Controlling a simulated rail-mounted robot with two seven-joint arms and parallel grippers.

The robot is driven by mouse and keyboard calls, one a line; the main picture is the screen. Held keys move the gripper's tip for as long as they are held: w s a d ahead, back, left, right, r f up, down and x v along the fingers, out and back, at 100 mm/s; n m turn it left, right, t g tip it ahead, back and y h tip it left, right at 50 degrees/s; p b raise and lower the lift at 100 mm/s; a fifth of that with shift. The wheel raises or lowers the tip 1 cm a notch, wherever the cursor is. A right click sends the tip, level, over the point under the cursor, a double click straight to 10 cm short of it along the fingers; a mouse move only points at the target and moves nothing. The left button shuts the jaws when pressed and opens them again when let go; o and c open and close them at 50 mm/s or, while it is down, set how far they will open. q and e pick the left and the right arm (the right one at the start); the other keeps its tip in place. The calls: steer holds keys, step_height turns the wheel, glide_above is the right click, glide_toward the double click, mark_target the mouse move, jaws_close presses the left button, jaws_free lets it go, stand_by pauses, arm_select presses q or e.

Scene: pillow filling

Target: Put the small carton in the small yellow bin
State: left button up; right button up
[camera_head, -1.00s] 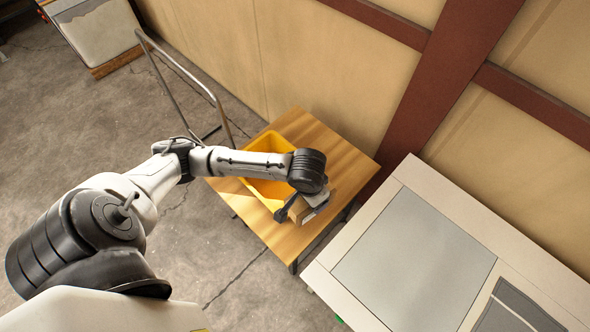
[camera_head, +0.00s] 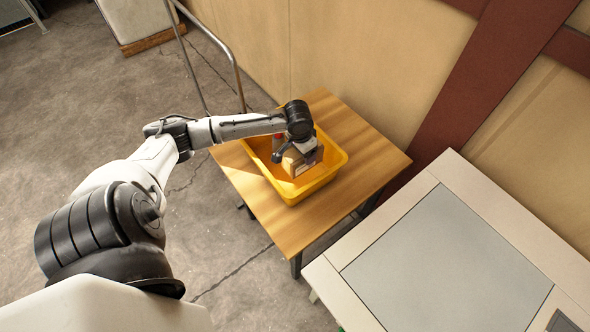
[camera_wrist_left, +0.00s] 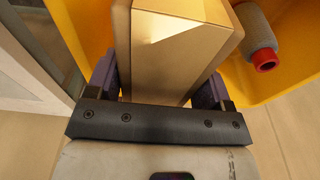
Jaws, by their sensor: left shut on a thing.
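The small carton (camera_head: 302,163) is a brown box. My left gripper (camera_head: 294,147) is shut on it and holds it over the small yellow bin (camera_head: 329,178), within the outline of its rim in the head view. In the left wrist view the carton (camera_wrist_left: 185,45) sits between the two fingers of the gripper (camera_wrist_left: 158,90), with the yellow bin (camera_wrist_left: 285,80) behind it. I cannot tell whether the carton touches the bin floor. My right gripper is not in view.
The bin stands on a wooden table (camera_head: 375,160) against the wall. A grey cylinder with a red end (camera_wrist_left: 257,40) lies in the bin. A pale worktop with a grey panel (camera_head: 450,260) is at the right. A metal rail (camera_head: 210,40) stands behind the table's left side.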

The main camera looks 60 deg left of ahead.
arm_select(q)
step_height(320, 180, down, 6)
steer(key=shift+r+b, duration=0.1)
steer(key=shift+b, duration=0.3)
steer(key=shift+f+b, duration=0.35)
steer(key=shift+f, duration=1.35)
steer(key=o, duration=1)
steer(key=shift+f, duration=0.1)
steer(key=r, duration=0.3)
steer(key=s+r+p, duration=0.1)
steer(key=r, duration=0.3)
steer(key=r+p, duration=0.1)
steer(key=r, duration=0.3)
steer(key=shift+s+d+r, duration=0.1)
steer(key=shift+s, duration=0.1)
steer(key=shift+r, duration=0.5)
